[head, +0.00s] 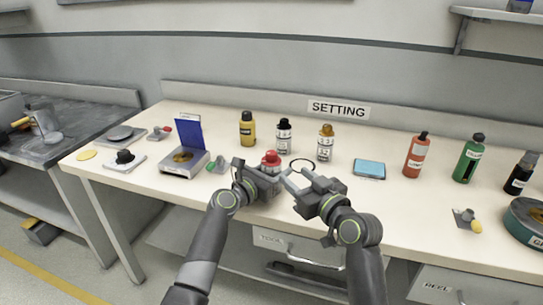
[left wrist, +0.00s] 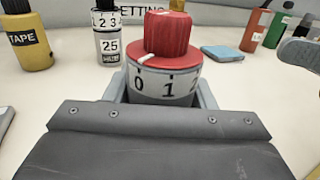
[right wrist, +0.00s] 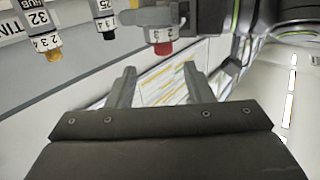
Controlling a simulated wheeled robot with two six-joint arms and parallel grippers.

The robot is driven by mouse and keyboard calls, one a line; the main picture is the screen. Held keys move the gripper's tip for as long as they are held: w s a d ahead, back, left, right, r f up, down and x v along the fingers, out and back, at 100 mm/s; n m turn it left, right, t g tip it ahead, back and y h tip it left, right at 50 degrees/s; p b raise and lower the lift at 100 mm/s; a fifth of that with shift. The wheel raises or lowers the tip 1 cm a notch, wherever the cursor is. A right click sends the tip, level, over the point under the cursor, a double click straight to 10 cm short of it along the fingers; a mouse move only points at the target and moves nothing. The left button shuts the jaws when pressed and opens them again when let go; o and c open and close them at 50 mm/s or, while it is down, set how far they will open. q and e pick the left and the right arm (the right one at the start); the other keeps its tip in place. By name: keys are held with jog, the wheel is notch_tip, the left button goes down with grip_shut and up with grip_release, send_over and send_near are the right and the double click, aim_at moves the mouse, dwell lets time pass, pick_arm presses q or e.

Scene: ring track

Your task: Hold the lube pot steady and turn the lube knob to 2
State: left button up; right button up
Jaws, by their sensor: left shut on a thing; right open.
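The lube pot, a grey pot with a red knob (head: 270,157), stands upright near the table's front edge. In the left wrist view its white number band (left wrist: 165,87) shows 0, 1 and part of 2. The white mark on the red knob (left wrist: 168,38) sits near the 0. My left gripper (head: 262,175) is shut around the pot's body, one finger on each side. My right gripper (head: 291,179) is open and empty, just right of the pot. In the right wrist view the knob (right wrist: 162,47) is beyond the open fingers, apart from them. The pot's name label is hidden.
Behind stand a yellow tape bottle (head: 247,130), a grey bottle (head: 284,138) marked 25 and an orange-capped bottle (head: 325,143). A blue-topped box (head: 369,169) lies to the right, and an open-lidded box (head: 185,160) to the left.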

aim_at(275, 158)
jog(key=x, duration=0.7)
jog(key=r+x, duration=0.1)
jog(key=x, duration=0.3)
jog(key=shift+w+a, duration=0.15)
jog(key=shift+a, duration=0.2)
jog(key=shift+c, duration=0.5)
jog(key=c, duration=0.9)
jog(key=shift+y, duration=0.3)
